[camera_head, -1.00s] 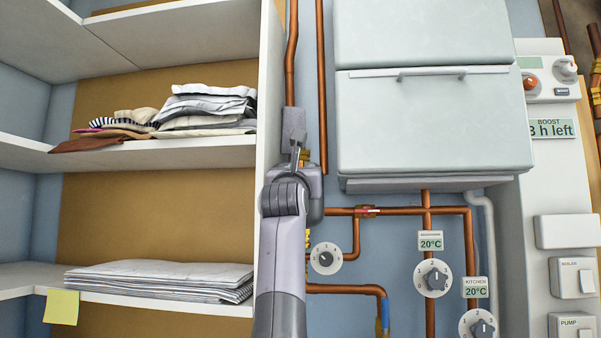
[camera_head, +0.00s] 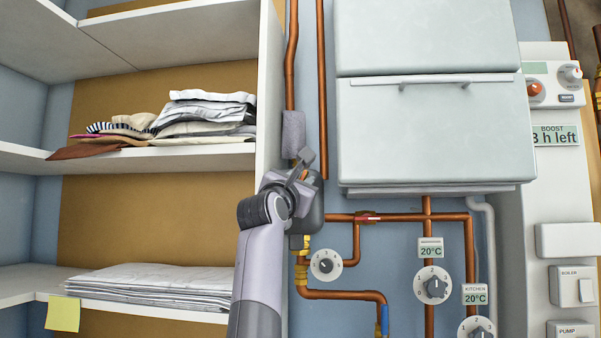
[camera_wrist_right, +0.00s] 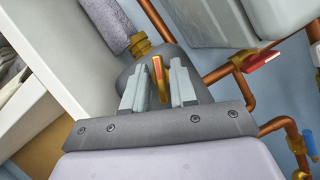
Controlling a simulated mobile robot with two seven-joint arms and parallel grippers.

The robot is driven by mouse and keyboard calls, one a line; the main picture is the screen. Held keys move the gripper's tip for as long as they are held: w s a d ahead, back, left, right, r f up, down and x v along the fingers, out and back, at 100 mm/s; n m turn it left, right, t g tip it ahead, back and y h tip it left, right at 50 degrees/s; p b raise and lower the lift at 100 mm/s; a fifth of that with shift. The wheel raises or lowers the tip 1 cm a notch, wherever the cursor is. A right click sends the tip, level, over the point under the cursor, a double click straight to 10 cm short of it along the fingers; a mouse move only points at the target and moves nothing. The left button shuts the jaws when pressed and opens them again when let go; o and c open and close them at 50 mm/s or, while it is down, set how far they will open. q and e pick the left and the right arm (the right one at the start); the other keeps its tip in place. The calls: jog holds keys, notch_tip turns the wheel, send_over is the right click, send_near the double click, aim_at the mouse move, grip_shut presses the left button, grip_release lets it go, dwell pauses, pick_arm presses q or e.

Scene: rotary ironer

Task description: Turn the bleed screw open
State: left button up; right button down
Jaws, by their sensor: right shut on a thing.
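The bleed screw (camera_wrist_right: 158,78) is a narrow brass piece with a red stripe. It stands in front of a dark grey vessel (camera_wrist_right: 130,75) with a brass fitting on top. In the head view this vessel (camera_head: 315,207) hangs on the copper pipework beside the shelf unit. My right gripper (camera_head: 303,172) is at the vessel's upper front, its arm rising from below. In the head view the fingers largely hide the screw. My left gripper is not in view.
A shelf unit with folded laundry (camera_head: 205,112) stands close on the left. A large white appliance (camera_head: 430,125) juts out at upper right. A red-handled valve (camera_head: 368,218), a blue-handled valve (camera_head: 384,320) and several dials (camera_head: 326,262) are to the right.

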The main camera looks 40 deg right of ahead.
jog(key=shift+m+g+y+p, duration=0.3)
jog(key=shift+m+g+p, duration=0.6)
jog(key=shift+m, duration=1.6)
jog(key=shift+m+g+y+p, duration=0.3)
jog(key=shift+m+g+p, duration=0.55)
jog(key=shift+m, duration=1.65)
jog(key=shift+m+g+y+p, duration=0.3)
jog(key=shift+m+g+p, duration=0.6)
jog(key=shift+m, duration=1.6)
jog(key=c, duration=1.2)
grip_release()
jog(key=shift+a, duration=0.1)
